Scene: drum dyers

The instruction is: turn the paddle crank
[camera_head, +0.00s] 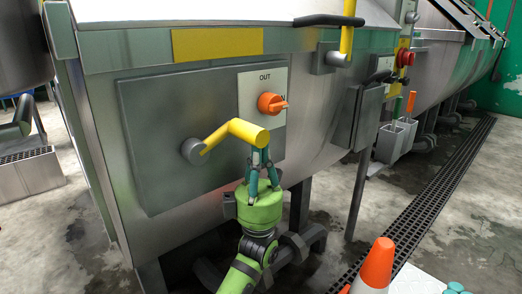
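The paddle crank (219,136) is yellow, on a grey round hub (193,151) on the front panel of the steel drum machine. Its arm rises to the right from the hub and ends in a thick handle (250,132) pointing right toward me. My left gripper (263,154), green with teal fingers, comes up from below at the handle's end. Its fingertips are right under or behind the handle, which partly hides them. I cannot tell whether they hold it. My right gripper is not clearly in view.
An orange knob (271,103) labelled OUT sits right above the handle. A second yellow lever (348,30) is at upper right. A grey box (368,115) juts out at right. An orange cone (376,265) stands at lower right beside a floor grate (412,218).

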